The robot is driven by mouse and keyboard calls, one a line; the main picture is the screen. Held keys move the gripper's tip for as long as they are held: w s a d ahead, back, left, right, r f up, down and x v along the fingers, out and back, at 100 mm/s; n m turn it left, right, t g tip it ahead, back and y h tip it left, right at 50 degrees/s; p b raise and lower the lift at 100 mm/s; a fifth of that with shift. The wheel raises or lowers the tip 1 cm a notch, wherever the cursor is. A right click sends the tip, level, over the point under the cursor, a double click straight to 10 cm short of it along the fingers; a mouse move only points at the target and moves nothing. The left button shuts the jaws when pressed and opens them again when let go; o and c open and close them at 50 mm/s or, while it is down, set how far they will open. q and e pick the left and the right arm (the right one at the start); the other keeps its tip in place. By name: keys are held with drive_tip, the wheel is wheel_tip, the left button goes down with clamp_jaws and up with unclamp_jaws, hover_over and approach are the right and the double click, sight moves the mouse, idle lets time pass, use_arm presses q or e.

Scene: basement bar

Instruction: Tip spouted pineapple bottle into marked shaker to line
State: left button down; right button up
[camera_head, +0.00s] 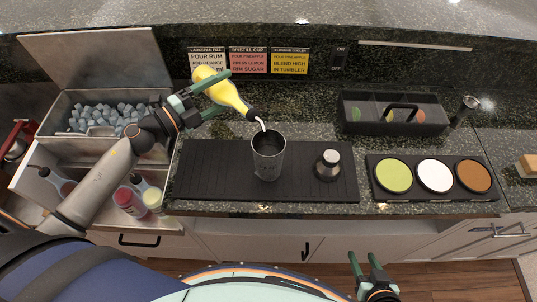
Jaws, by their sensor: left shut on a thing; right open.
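The yellow pineapple bottle (227,94) is held in my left gripper (208,98), tilted down to the right. Its black neck and pale spout point at the mouth of the grey metal shaker (268,160). The spout tip is at or just above the shaker's far rim; I cannot tell if it touches. The shaker stands upright on the black bar mat (215,170). Its inside looks dark, and no stream or liquid level can be made out. Faint marks show on its front. My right gripper (367,268) is open and empty, in front of the counter.
A small metal jigger or cap (327,165) stands on the mat, right of the shaker. A tray of three round rimmers (434,188) and a black garnish caddy (394,115) are further right. An ice bin (104,115) and open bottle drawer are left. Recipe cards (247,61) line the back.

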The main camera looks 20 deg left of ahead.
use_arm(q)
drive_tip(key=shift+r+m+p, duration=0.3)
drive_tip(key=shift+r+p, duration=0.1)
drive_tip(key=shift+r, duration=0.2)
drive_tip(key=shift+w+a+r+m+p, duration=0.1)
drive_tip(key=shift+r+m+p, duration=0.5)
drive_tip(key=shift+r+p, duration=0.35)
idle(2.1)
drive_tip(key=shift+r, duration=0.25)
idle(3.3)
